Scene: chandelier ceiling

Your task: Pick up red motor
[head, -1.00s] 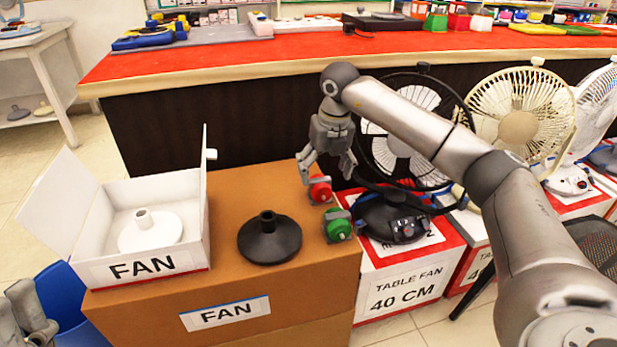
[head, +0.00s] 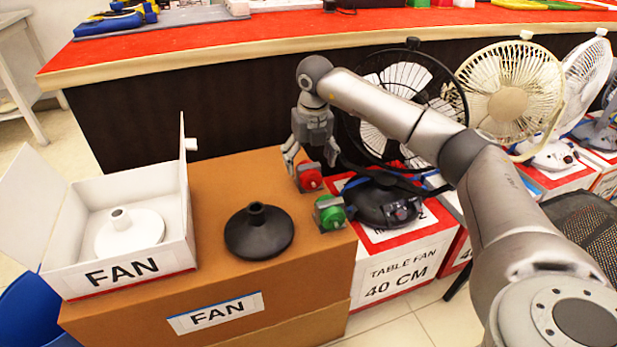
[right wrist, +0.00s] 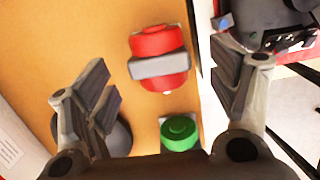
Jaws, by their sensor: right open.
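The red motor (head: 310,178), red with a grey band, lies on the brown cardboard box (head: 205,195) near its back right edge. My right gripper (head: 308,160) is open just above it. In the right wrist view the red motor (right wrist: 160,60) shows between and ahead of the two spread fingers (right wrist: 165,95), apart from both. The green motor (head: 331,213) sits in front of the red one; it also shows in the right wrist view (right wrist: 180,132), partly cut off by the gripper body. My left gripper is not in view.
A black fan base (head: 259,232) and an open white box (head: 130,275) with a white base (head: 129,232) stand on the cardboard box. A black table fan (head: 390,200) stands close on the right. The red-topped counter (head: 400,25) is behind.

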